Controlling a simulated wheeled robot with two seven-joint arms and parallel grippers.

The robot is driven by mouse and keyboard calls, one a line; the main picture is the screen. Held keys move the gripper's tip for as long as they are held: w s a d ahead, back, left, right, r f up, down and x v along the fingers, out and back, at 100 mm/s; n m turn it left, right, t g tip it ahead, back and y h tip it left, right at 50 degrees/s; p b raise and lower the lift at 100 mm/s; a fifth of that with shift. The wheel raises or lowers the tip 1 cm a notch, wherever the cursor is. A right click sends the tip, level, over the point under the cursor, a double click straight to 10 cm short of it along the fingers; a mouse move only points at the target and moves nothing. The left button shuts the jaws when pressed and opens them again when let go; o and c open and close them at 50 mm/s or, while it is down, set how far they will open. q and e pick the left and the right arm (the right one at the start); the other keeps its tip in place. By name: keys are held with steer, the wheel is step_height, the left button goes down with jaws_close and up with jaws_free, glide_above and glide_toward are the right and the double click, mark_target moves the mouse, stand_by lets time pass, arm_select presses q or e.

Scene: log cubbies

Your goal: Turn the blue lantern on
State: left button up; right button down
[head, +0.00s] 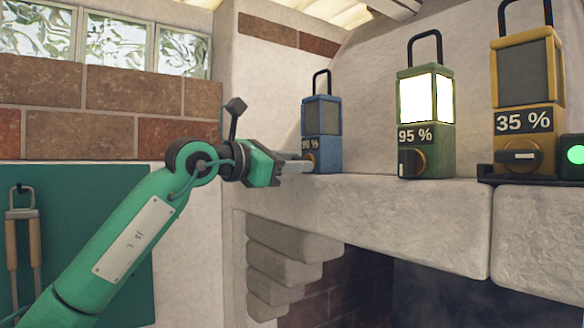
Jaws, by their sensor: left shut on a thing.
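The blue lantern (322,118) stands upright on the stone mantel shelf, its glass pane dark. A percent label on its front is partly covered, and I cannot read it fully. My left gripper (304,165) is at the lower front of the blue lantern, its fingers shut at the lantern's dial (309,158). The dial is mostly hidden by the fingers. My right gripper is not in the view.
A lit green lantern (426,100) labelled 95 % stands to the right. A dark yellow lantern (525,75) labelled 35 % stands on a black base with a green light (575,154). The stone mantel (390,205) juts out below. Tongs (22,235) hang at the left.

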arm_select(q)
steer(key=shift+m, duration=0.6)
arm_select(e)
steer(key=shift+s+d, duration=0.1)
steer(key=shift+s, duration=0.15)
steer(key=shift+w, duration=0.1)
arm_select(q)
steer(key=o, duration=1)
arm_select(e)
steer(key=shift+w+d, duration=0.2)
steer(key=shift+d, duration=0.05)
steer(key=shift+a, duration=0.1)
